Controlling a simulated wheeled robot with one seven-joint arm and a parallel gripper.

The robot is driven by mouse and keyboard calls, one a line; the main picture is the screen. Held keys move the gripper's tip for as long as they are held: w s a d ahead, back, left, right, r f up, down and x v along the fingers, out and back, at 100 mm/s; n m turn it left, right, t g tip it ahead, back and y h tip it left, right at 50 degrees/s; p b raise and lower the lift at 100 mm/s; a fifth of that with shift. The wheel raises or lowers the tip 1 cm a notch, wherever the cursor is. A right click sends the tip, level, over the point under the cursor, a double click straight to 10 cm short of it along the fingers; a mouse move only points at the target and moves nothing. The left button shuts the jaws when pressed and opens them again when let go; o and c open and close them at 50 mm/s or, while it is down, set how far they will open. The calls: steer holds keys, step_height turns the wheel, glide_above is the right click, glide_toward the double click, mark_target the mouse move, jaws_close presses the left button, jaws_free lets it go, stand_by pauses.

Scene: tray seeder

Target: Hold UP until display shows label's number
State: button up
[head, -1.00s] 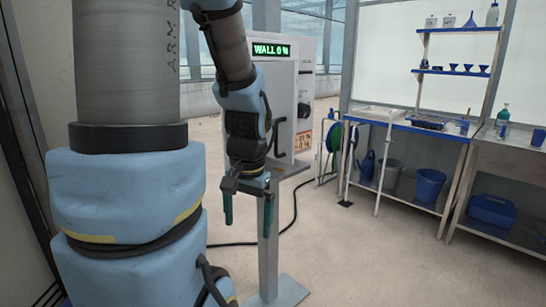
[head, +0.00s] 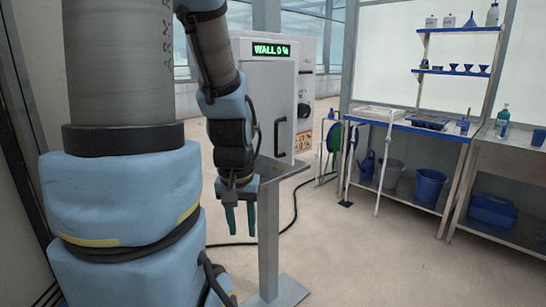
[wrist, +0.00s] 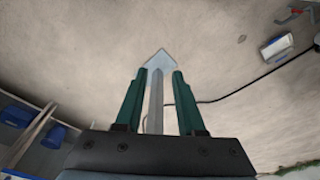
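The white machine (head: 262,95) stands behind my arm in the head view. Its green display (head: 268,51) reads "WALL 0 %". A dark knob (head: 304,110) and an orange label (head: 303,141) are on its right side strip; the label's print is too small to read. I cannot make out an UP button. My gripper (head: 240,221) points down in front of the machine and left of its grey post, below the display. Its green fingers are apart and empty, as the wrist view (wrist: 159,103) also shows.
A grey shelf plate (head: 277,171) on a post (head: 268,240) is just right of my gripper. A black handle (head: 280,136) sticks out of the machine front. A black cable lies on the floor.

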jaws_close()
stand_by(0.9)
